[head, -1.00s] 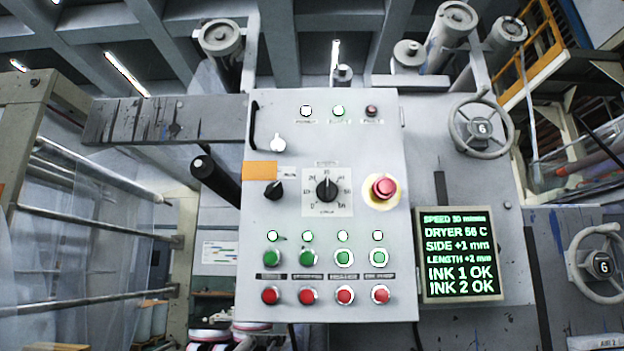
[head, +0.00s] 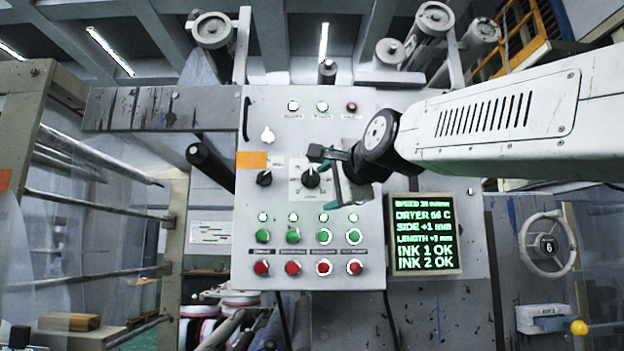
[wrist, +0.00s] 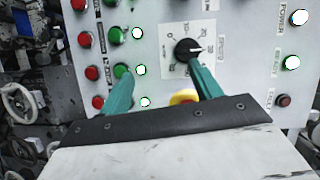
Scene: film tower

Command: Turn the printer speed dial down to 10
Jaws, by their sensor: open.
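The black speed dial (head: 311,178) sits on its pale scale plate on the grey control panel (head: 258,215). Its pointer is roughly upward in the head view. In the wrist view the dial (wrist: 187,50) is beside the tip of the right teal finger, and I cannot tell whether they touch. My gripper (head: 322,180) is open, its fingers spread above and below at the dial's right side in the head view. The dial is not between the fingertips in the wrist view (wrist: 161,70). The green-text display (head: 424,235) has a speed line too blurred to read surely.
A smaller black selector (head: 264,178) is left of the dial. Green buttons (head: 263,236) and red buttons (head: 261,268) line the panel below. The emergency stop's yellow collar (wrist: 183,97) is partly hidden behind my gripper. A handwheel (head: 547,244) stands at right.

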